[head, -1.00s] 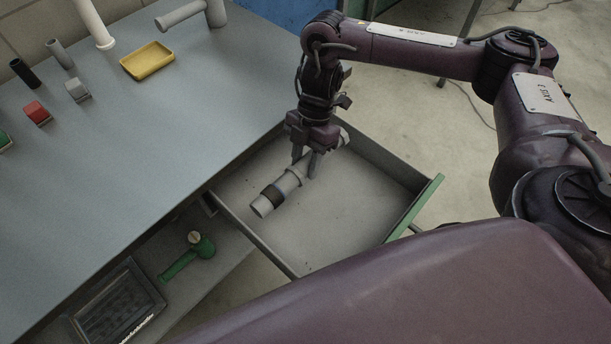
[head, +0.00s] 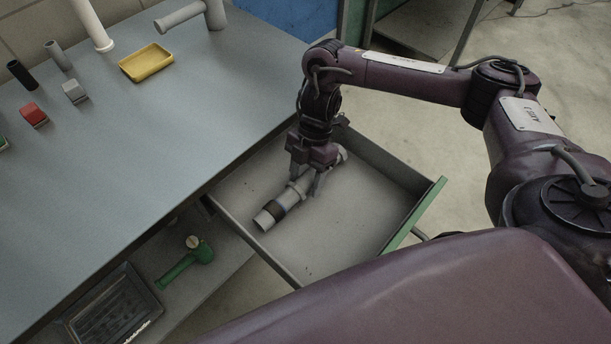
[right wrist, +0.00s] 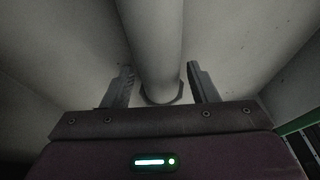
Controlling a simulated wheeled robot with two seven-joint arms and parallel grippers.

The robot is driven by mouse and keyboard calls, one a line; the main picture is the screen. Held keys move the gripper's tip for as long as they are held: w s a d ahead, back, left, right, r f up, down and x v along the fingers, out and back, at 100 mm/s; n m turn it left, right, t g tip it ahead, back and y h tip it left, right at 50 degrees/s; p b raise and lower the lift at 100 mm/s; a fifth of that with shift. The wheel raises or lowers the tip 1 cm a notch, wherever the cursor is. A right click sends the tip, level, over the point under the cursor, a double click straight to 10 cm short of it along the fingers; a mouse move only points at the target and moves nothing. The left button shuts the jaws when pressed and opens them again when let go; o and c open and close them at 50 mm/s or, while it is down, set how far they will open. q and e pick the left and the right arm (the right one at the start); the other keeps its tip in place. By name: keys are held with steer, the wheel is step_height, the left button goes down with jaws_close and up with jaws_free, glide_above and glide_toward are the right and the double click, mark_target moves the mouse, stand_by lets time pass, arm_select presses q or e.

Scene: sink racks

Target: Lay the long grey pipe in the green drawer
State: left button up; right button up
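The long grey pipe (head: 289,198), with a black band near its near end, lies at a slant inside the open green drawer (head: 418,214). It appears to rest on the drawer floor. My right gripper (head: 305,186) is over the pipe's middle, its fingers pointing down on either side. In the right wrist view the pipe (right wrist: 150,40) runs between the fingers of the gripper (right wrist: 160,88), with a gap on both sides, so the gripper is open. The gripper hides part of the pipe in the head view. My left gripper is not in view.
The grey worktop (head: 150,130) holds a yellow tray (head: 146,62), a red block (head: 34,114) and several pipe pieces. A green fitting (head: 186,262) and a black tray (head: 112,305) lie on a shelf below. The drawer's right half is bare.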

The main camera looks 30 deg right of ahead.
steer(key=p+v, duration=0.3)
steer(key=v, duration=0.9)
steer(key=shift+r, duration=0.15)
steer(key=shift+d, duration=0.1)
stand_by(0.4)
